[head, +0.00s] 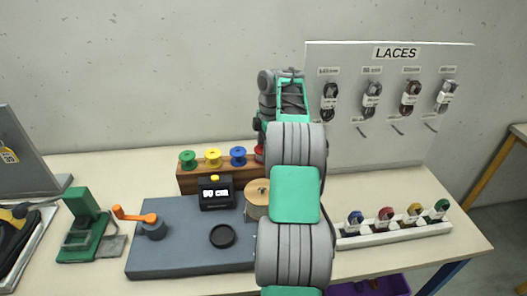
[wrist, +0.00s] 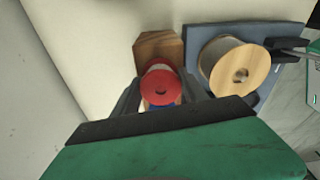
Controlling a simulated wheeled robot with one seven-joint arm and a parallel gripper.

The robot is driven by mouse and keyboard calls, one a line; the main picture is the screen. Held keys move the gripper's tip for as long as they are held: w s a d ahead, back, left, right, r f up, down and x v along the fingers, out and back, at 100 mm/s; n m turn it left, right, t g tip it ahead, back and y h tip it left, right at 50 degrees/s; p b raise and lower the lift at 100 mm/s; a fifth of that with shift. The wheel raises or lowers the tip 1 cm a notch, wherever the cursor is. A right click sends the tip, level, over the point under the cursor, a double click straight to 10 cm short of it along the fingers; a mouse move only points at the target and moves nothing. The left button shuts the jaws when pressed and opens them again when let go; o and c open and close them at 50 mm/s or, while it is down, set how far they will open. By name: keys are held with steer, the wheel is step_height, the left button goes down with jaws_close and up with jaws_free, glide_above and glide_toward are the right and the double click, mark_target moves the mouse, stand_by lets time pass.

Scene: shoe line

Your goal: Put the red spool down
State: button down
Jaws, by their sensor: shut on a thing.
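The red spool (wrist: 160,86) is between the two dark fingers of my gripper (wrist: 159,95) in the wrist view. My gripper is shut on it. In the head view only a sliver of the red spool (head: 260,153) shows beside my arm, at the right end of the wooden spool rack (head: 215,184). The end of the rack (wrist: 158,45) also shows just behind the spool in the wrist view. My arm and gripper hide the contact, so I cannot tell whether the spool touches the rack.
Green (head: 187,160), yellow (head: 213,157) and blue (head: 238,156) spools stand along the rack to the left. A large wooden reel (head: 257,193) and a black display (head: 216,193) sit on the grey base in front. A laces board (head: 390,140) stands behind on the right.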

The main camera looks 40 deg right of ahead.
steer(key=shift+f, duration=0.25)
steer(key=c, duration=0.6)
jaws_free()
